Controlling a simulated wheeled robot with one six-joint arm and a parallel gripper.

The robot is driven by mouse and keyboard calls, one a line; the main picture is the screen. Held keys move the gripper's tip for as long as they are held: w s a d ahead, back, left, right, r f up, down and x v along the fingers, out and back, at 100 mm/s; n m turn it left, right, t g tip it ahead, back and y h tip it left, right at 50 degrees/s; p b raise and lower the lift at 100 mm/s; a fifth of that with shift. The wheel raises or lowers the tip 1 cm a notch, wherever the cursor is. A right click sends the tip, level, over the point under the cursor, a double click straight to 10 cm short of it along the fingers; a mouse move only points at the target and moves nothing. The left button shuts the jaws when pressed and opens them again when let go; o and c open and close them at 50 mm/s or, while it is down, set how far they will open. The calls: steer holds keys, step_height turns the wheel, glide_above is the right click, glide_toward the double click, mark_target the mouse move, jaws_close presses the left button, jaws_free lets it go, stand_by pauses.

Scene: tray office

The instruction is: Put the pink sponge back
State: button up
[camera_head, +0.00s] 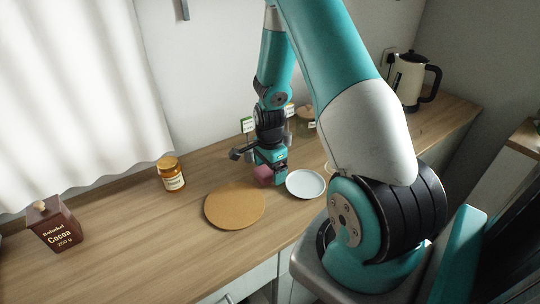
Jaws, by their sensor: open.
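The pink sponge (263,174) is on the wooden counter, between the round cork mat and the white plate. My gripper (272,178) is right at the sponge, pointing down, and hides part of it. Its jaws are open. I cannot tell whether the fingers touch the sponge.
The cork mat (235,206) lies at front left of the gripper and the white plate (306,184) at its right. An orange-lidded jar (171,174) and a cocoa box (56,227) stand further left. A kettle (410,80) stands at the back right. The counter between jar and box is clear.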

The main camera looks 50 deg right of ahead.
step_height(320, 180, up, 12)
steer(key=b, duration=0.1)
steer(key=a+r+n+t+y, duration=0.1)
steer(key=a+r+n, duration=0.25)
steer(key=a, duration=0.25)
steer(key=a+r+n, duration=0.2)
steer(key=a+n, duration=0.3)
steer(key=a, duration=0.2)
steer(key=s+a+r+n+y, duration=0.1)
steer(key=s+a+r+n, duration=0.1)
steer(key=s+a+n, duration=0.3)
steer(key=s+a+r+n+y, duration=0.1)
steer(key=s+a+r+n, duration=0.2)
steer(key=s+a+n, duration=0.2)
steer(key=s+a+r+n+g+y, duration=0.1)
steer(key=s+a+r+n, duration=0.2)
steer(key=s+a+n, duration=0.3)
steer(key=a+n, duration=0.2)
steer(key=n, duration=0.1)
steer(key=shift+a+n, duration=0.25)
steer(key=shift+n, duration=0.1)
steer(key=shift+r, duration=0.1)
